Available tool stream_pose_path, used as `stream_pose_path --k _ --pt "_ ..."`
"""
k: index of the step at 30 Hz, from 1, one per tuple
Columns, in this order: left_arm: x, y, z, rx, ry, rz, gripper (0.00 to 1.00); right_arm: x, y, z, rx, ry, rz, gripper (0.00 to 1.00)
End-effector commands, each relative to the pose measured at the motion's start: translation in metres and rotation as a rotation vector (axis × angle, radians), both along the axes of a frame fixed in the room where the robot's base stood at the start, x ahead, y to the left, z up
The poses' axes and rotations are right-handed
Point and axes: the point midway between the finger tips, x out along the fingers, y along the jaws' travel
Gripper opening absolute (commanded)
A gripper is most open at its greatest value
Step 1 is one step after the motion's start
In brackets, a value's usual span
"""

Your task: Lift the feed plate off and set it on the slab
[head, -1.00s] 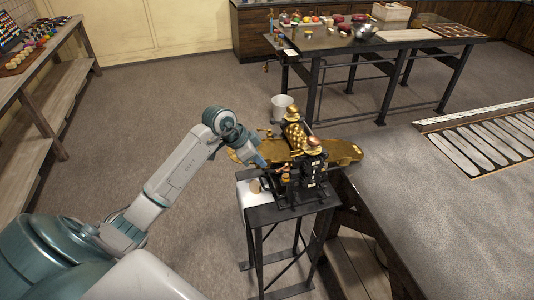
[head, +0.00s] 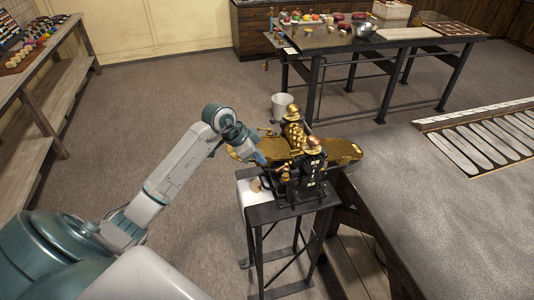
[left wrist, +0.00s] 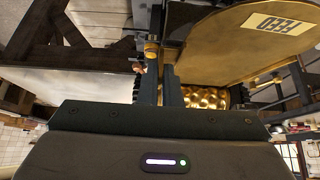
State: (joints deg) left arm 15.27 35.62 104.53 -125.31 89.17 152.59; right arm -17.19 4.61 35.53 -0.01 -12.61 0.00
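The drop roller (head: 311,172) is a black frame with brass bumpy rollers and knobs, on a small dark stand. A long rounded brass plate shows on its left (head: 240,153) and another on its right (head: 344,149). The left wrist view shows the feed plate (left wrist: 235,45), a large brass plate with an upside-down FEED label, close beside my fingers. My left gripper (head: 261,160) is at the roller's left side; its fingers (left wrist: 166,88) look close together, and I cannot tell whether they hold anything. A wide grey slab (head: 440,225) lies at right. My right gripper is out of view.
A white block (head: 251,195) with a small tan knob sits at the stand's left. A white bucket (head: 282,104) is behind the roller. A dark table (head: 395,42) with several items stands at the back. The slab's near part is bare; a moulded tray (head: 495,140) lies on its far side.

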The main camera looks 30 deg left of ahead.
Motion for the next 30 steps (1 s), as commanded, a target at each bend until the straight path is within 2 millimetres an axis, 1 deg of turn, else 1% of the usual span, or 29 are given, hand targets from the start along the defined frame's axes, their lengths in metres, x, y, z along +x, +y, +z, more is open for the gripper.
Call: stream_pose_path --k 30 --pt "-0.028 0.025 0.001 0.003 -0.002 0.000 0.00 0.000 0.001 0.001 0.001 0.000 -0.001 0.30"
